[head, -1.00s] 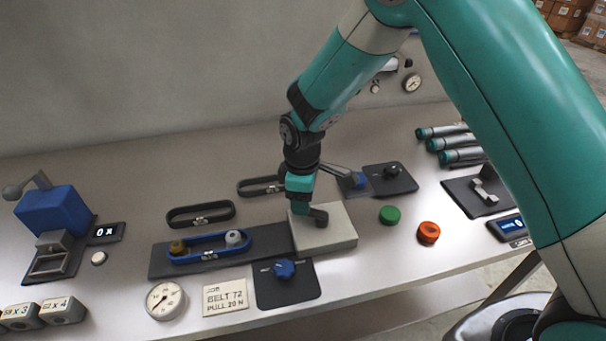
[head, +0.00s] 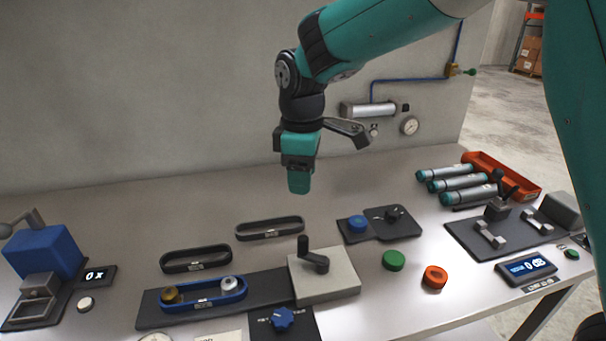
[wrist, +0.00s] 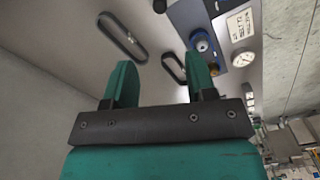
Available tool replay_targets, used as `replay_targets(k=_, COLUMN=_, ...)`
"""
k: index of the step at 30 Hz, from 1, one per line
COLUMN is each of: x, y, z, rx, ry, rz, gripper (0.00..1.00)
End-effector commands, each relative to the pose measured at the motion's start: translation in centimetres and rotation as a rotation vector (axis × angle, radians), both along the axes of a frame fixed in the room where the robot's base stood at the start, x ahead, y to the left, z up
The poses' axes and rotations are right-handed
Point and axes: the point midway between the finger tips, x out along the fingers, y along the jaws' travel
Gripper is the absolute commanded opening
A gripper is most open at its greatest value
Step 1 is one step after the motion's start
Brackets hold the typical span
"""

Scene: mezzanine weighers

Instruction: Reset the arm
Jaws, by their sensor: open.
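My gripper (head: 299,184) hangs above the back of the table in the head view, pointing down and clear of everything on it. In the wrist view its two teal fingers (wrist: 162,80) stand apart with nothing between them. Below it, a grey block with a dark crank handle (head: 325,276) sits at the right end of a dark plate. A blue belt (head: 203,302) runs around a brass and a silver pulley on that plate.
Two black belts (head: 196,259) lie behind the plate. A blue press (head: 43,253) stands at left. A green cap (head: 393,260), an orange ring (head: 434,277), teal cylinders (head: 457,183) and an orange tray (head: 509,176) are at right. A silver cylinder (head: 368,109) is on the wall.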

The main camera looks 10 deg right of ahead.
Motion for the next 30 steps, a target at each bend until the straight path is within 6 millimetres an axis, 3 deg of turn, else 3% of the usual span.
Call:
replay_targets(k=7, x=-0.1, y=0.0, z=0.1, rx=0.002, ry=-0.001, rz=-0.002, gripper=0.51)
replay_targets(k=11, x=-2.2, y=-0.6, z=1.2, rx=0.032, ry=-0.006, rz=-0.05, gripper=0.51)
replay_targets(k=14, x=-6.1, y=-1.5, z=2.7, rx=0.088, ry=-0.007, rz=-0.137, gripper=0.51)
replay_targets(k=18, x=-13.5, y=-2.5, z=3.9, rx=0.193, ry=0.013, rz=-0.294, gripper=0.51)
replay_targets(k=24, x=-22.2, y=-2.9, z=3.8, rx=0.314, ry=0.07, rz=-0.477, gripper=0.51)
replay_targets(k=27, x=-24.4, y=-3.0, z=3.6, rx=0.344, ry=0.09, rz=-0.528, gripper=0.51)
replay_targets(k=30, x=-25.2, y=-3.0, z=3.4, rx=0.355, ry=0.101, rz=-0.547, gripper=0.51)
